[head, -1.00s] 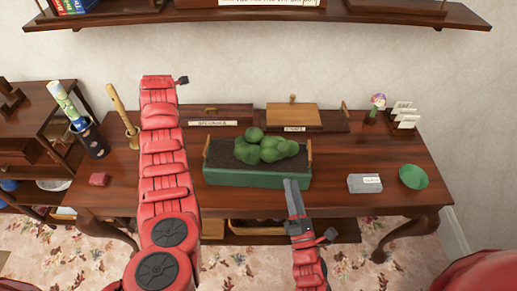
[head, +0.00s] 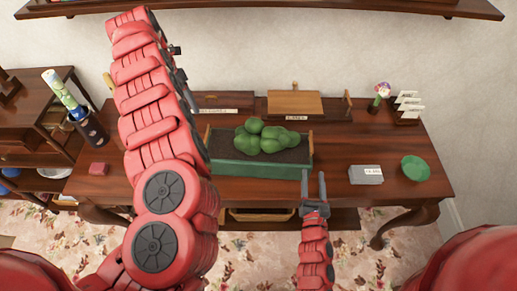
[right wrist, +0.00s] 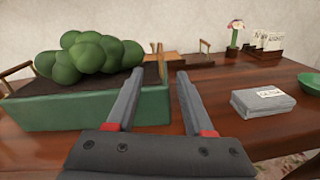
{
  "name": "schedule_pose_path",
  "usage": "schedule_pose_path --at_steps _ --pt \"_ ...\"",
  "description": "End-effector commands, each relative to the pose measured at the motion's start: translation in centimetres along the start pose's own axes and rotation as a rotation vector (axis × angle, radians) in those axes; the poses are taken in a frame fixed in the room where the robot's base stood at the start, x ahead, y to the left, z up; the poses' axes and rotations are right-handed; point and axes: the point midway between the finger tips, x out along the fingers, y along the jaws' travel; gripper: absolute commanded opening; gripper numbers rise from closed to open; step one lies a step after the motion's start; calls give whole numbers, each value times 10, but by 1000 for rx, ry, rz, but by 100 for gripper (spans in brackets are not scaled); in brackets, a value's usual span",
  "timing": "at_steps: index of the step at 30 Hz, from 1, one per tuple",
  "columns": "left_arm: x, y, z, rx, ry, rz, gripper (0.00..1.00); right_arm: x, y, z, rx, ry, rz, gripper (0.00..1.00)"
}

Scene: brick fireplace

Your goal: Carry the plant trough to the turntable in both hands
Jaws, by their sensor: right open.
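The plant trough (head: 262,172) is a green box with dark soil, rounded green plants and a wooden handle at each end. It stands on the dark wooden table; the right wrist view shows its green side (right wrist: 80,114). My right gripper (head: 313,176) is open and empty, just in front of the trough's right end; its fingers (right wrist: 160,82) point forward in the right wrist view. My left arm reaches up past the trough's left end. Its gripper is mostly hidden behind the arm. I cannot identify a turntable for certain.
A grey box (head: 365,175) and a green dish (head: 415,168) lie to the right. A wooden box (head: 294,103) stands behind the trough. A flower (head: 382,91) and card holder (head: 407,107) stand back right. A small red block (head: 99,169) and dark holder (head: 90,128) are left.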

Motion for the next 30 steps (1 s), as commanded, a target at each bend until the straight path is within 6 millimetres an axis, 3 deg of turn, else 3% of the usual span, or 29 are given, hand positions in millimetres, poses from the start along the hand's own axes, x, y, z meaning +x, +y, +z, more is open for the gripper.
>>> schedule_pose_path --at_steps 21,30 --pt "135 1 -1 2 3 3 52 136 0 2 0 -3 0 52" --pt "163 0 0 3 0 2 52 164 0 1 3 0 -1 52"
